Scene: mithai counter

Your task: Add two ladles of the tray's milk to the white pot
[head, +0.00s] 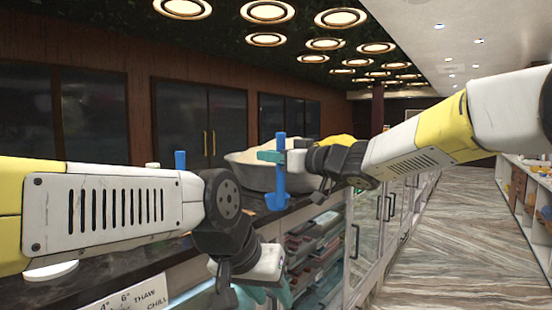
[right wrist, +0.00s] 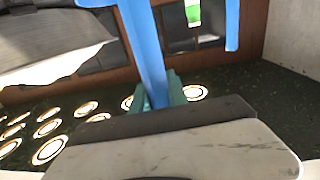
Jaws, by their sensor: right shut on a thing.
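My right gripper (head: 272,157) is shut on a blue ladle (head: 281,180), held upright with its bowl end down. The ladle's handle also shows between the teal fingers (right wrist: 153,92) in the right wrist view. In the head view the ladle overlaps a wide grey tray (head: 242,177) with pale cream contents on the counter; whether it touches the tray I cannot tell. My left gripper (head: 267,293) is low, in front of the counter, with teal fingers apart and partly cut off by the frame. A white round rim (head: 50,271) shows below my left arm; I cannot tell if it is the pot.
The dark counter (head: 130,255) runs along the left, partly behind my left arm. A blue upright thing (head: 180,160) stands behind that arm. A yellow thing (head: 338,141) is beyond the tray. Glass-fronted cases (head: 368,235) line the aisle. The floor (head: 450,230) at right is clear.

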